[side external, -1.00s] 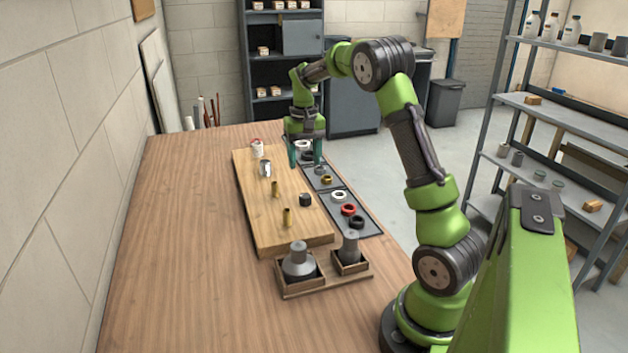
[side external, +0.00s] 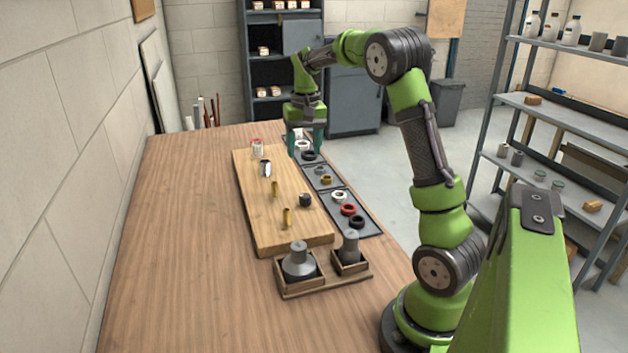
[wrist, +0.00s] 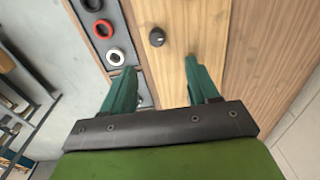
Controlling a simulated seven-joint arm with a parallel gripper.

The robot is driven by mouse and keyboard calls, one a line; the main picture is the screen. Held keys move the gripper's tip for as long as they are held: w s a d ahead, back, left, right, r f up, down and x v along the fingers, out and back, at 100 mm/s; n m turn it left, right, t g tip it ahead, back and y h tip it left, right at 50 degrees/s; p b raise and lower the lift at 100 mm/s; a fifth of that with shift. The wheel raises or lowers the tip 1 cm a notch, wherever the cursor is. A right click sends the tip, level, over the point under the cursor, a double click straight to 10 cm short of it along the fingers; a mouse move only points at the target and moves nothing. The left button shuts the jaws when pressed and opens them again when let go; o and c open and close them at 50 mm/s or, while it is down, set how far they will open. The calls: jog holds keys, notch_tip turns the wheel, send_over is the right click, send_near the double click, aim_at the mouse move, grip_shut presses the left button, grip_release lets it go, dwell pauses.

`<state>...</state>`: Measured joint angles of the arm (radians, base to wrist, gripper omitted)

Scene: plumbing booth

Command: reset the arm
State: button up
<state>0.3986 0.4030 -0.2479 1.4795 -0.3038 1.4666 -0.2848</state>
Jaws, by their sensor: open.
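My gripper (side external: 304,143) is in the air over the far end of the tray row, beside the wooden board's (side external: 262,220) far right corner. Its two teal fingers stand apart with nothing between them. In the wrist view my gripper (wrist: 165,80) is also open and empty. Below and ahead of it, the wrist view shows the board, a black knob-like piece (wrist: 157,37) on it, and the dark tray (wrist: 131,45) with a black, a red and a white ring.
Brass pieces (side external: 287,218) and a metal cylinder (side external: 265,168) stand on the board. Dark trays (side external: 368,222) with several rings lie along its right side. A wooden holder (side external: 290,290) with two grey fittings stands in front. The table's left side (side external: 180,240) is clear.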

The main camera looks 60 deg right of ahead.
jog(key=s+a+r+n+t, duration=0.1)
jog(key=s+a+t, duration=0.1)
jog(key=s+a, duration=0.3)
jog(key=s+a+r+n+t+y, duration=0.1)
jog(key=s+a, duration=0.3)
jog(key=a, duration=0.9)
jog(key=s+a+r+n+t+y, duration=0.1)
jog(key=s+a, duration=0.4)
jog(key=a, duration=0.5)
jog(key=r+n+t, duration=0.1)
jog(key=n+t, duration=0.1)
jog(key=shift+s+r+t, duration=0.35)
jog(key=shift+r+t, duration=0.05)
